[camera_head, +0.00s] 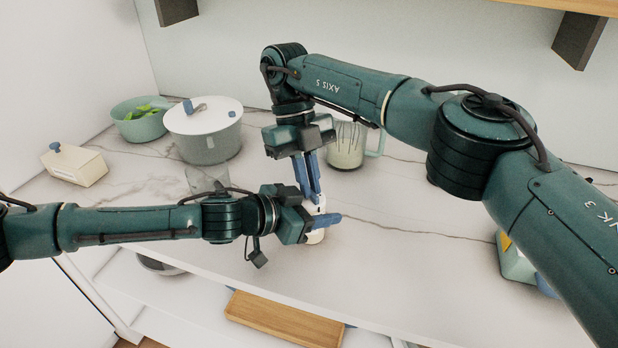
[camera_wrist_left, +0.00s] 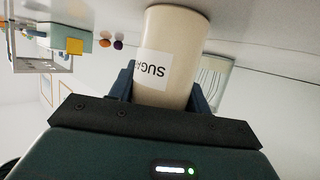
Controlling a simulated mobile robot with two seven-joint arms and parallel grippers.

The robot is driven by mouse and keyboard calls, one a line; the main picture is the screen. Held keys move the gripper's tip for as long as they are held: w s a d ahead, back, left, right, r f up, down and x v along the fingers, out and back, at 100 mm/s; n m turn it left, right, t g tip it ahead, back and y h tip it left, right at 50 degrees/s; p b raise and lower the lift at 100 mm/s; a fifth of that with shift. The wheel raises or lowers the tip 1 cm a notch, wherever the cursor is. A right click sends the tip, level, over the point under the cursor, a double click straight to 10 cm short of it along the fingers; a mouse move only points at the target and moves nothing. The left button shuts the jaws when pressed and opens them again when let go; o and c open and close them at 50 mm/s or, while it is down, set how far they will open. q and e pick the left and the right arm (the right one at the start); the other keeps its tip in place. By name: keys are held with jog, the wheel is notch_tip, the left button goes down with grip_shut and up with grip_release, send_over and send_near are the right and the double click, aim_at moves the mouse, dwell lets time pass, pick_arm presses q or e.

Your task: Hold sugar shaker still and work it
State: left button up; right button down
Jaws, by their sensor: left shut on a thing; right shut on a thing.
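The sugar shaker (camera_head: 315,237) is a cream cylinder, mostly hidden behind my grippers in the head view. In the left wrist view the shaker (camera_wrist_left: 172,55) fills the space between my fingers, and its white label reads "SUGA", cut off. My left gripper (camera_head: 322,221) is shut on the shaker's body from the left side; its fingers flank the body in the left wrist view (camera_wrist_left: 163,92). My right gripper (camera_head: 315,195) points down from above, shut at the shaker's white top. Its exact contact with the top is hard to make out.
Behind stand a green bowl of leaves (camera_head: 140,126), a white-lidded pot (camera_head: 205,145), a jug with a whisk (camera_head: 345,150) and a cream box (camera_head: 75,167). A clear glass (camera_head: 203,180) is close behind my left arm. A wooden board (camera_head: 282,320) lies below the counter's front edge.

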dwell(0.5)
jog(key=c, duration=1.5)
grip_release()
jog(key=shift+c, duration=0.2)
jog(key=shift+c, duration=0.4)
